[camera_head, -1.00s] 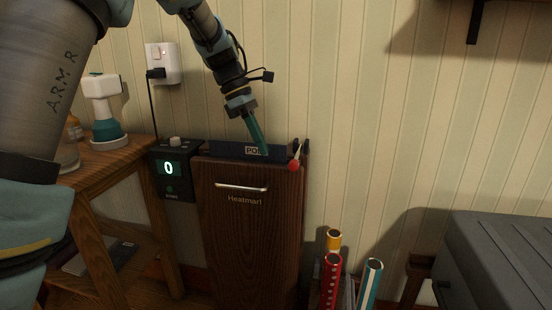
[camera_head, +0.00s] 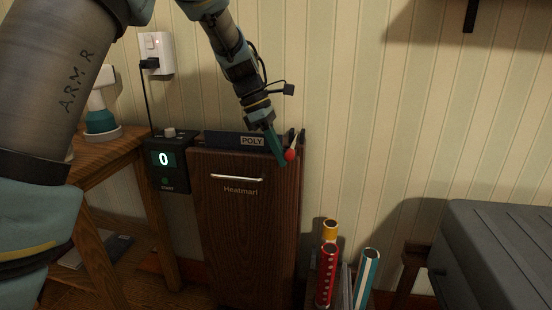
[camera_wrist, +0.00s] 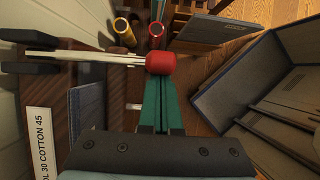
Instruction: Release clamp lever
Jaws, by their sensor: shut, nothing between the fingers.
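The clamp lever (camera_head: 290,155) is a pale rod with a red ball knob at the upper right corner of the dark wooden Heatmart trouser press (camera_head: 225,225). In the wrist view the lever (camera_wrist: 161,63) lies sideways, its red knob just beyond my fingertips. My gripper (camera_head: 282,160) points down to the right with its green fingers together and empty. Its tips are right beside the knob on its left in the head view; in the wrist view my gripper (camera_wrist: 158,80) reaches up to the knob's edge. I cannot tell whether they touch.
A black control box (camera_head: 168,160) showing 0 is left of the press, beside a wooden table (camera_head: 110,150). Coloured tubes (camera_head: 328,265) stand low to the right. A grey case (camera_head: 500,250) is at far right. The wall is close behind.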

